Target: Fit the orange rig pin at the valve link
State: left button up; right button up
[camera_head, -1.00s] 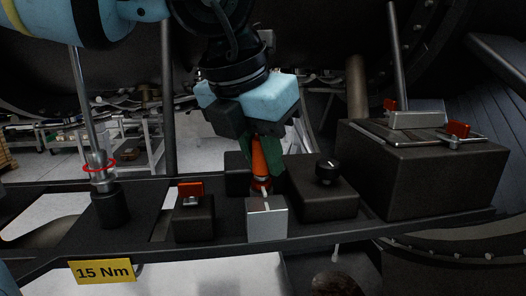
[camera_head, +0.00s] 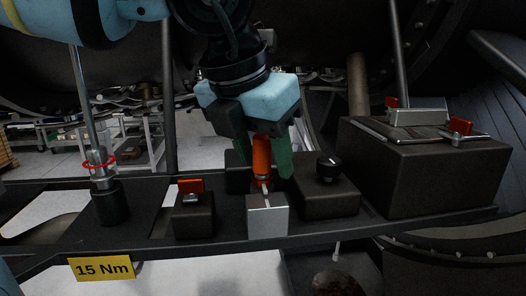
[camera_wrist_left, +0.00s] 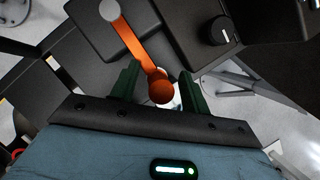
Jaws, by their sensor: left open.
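The orange rig pin (camera_head: 261,158) stands about upright in the head view, just behind a silver block (camera_head: 267,216) on the dark rail. My left gripper (camera_head: 263,166) points down over it, with its green fingers apart on either side of the pin. In the left wrist view, a round orange end (camera_wrist_left: 162,90) shows between the open fingers (camera_wrist_left: 157,82), clear of both. An orange bar (camera_wrist_left: 130,38) runs from there to a grey disc. I cannot tell which part is the valve link; the pin's lower end is hidden. My right gripper is not in view.
A black knob (camera_head: 328,168) on a dark block stands close to the right of the pin. A red-topped block (camera_head: 193,213) and an upright rod with a red ring (camera_head: 99,161) stand to the left. A large dark box (camera_head: 424,175) is at the right.

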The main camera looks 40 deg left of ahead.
pick_arm(q)
jog(key=v, duration=0.6)
jog(key=shift+s+r, duration=0.2)
jog(key=shift+r, duration=0.15)
jog(key=shift+s+r, duration=0.2)
jog(key=shift+r, duration=0.25)
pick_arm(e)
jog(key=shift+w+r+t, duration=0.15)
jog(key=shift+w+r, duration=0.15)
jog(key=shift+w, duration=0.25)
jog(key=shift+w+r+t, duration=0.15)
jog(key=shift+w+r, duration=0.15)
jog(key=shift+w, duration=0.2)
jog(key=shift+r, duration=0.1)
